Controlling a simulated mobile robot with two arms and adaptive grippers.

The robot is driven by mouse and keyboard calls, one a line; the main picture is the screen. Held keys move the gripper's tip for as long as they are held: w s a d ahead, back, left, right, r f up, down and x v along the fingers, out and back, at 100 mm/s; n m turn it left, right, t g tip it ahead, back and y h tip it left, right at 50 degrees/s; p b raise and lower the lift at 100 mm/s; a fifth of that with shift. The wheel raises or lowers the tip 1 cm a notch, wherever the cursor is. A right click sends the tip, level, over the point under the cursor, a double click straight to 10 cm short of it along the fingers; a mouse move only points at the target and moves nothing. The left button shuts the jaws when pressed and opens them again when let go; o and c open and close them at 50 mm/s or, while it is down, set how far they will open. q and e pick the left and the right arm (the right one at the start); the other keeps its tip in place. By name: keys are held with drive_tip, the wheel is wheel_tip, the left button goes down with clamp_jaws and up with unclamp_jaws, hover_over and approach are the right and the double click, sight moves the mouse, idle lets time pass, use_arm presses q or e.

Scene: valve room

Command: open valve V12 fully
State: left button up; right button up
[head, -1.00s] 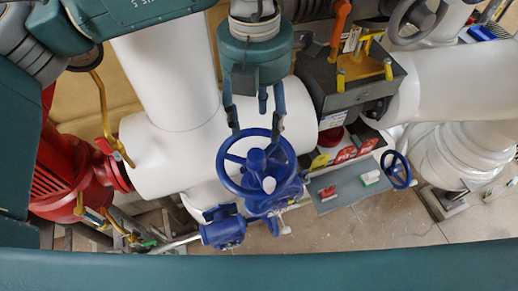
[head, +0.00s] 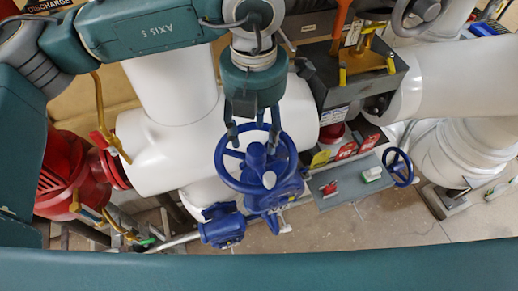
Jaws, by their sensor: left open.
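A blue valve with a round handwheel (head: 256,186) stands in the middle of the head view, its wheel facing up toward me. My left gripper (head: 253,138) is open above the far rim of the wheel. Its fingers point down and overlap the far part of the wheel in the picture; I cannot tell whether they touch the rim. A smaller blue handwheel (head: 398,167) is at the right. My right gripper is not in view.
White pipes (head: 160,150) run behind and left of the valve. A red pump (head: 70,175) with yellow levers stands at left. Tiled floor (head: 330,228) shows in front.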

use_arm(q)
drive_tip(key=shift+f+b, duration=0.15)
drive_tip(key=shift+b, duration=0.2)
drive_tip(key=m+b, duration=0.3)
drive_tip(key=m, duration=0.2)
drive_tip(key=shift+f+b, duration=0.2)
drive_tip(key=shift+b, duration=0.1)
drive_tip(key=shift+m+b, duration=0.35)
drive_tip(key=shift+m, duration=0.35)
drive_tip(key=shift+r+m, duration=0.3)
drive_tip(key=shift+m, duration=0.5)
drive_tip(key=m+b, duration=0.2)
drive_tip(key=m, duration=0.1)
drive_tip(key=shift+f, duration=0.2)
drive_tip(key=m+b, duration=0.1)
drive_tip(key=m, duration=0.2)
drive_tip(key=shift+r, duration=0.1)
drive_tip(key=shift+r+m+b, duration=0.1)
drive_tip(key=shift+m+b, duration=0.3)
drive_tip(key=shift+m, duration=0.6)
